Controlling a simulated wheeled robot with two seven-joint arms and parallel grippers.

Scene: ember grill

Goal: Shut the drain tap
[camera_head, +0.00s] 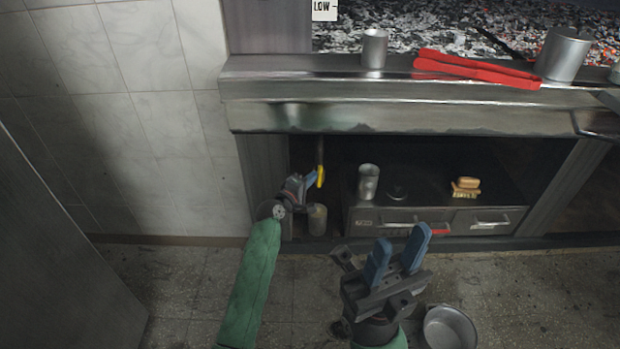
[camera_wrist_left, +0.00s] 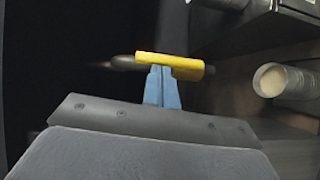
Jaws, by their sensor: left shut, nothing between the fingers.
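The drain tap's yellow handle (camera_head: 320,177) hangs below a thin pipe (camera_head: 320,150) in the dark opening under the grill counter. In the left wrist view the yellow handle (camera_wrist_left: 170,61) lies crosswise right at the fingertips, with a dark pipe end (camera_wrist_left: 123,62) to its left. My left gripper (camera_head: 310,181) is shut with nothing between its blue fingers. Its tips (camera_wrist_left: 162,72) are against or just short of the handle; I cannot tell which. My right gripper (camera_head: 401,240) is open and empty, above the floor in front of the cabinet.
A can with pale contents (camera_head: 317,219) stands below the tap. A metal cup (camera_head: 368,182) and sponges (camera_head: 466,186) sit on the drawer unit (camera_head: 400,218). A pot (camera_head: 449,328) is on the floor.

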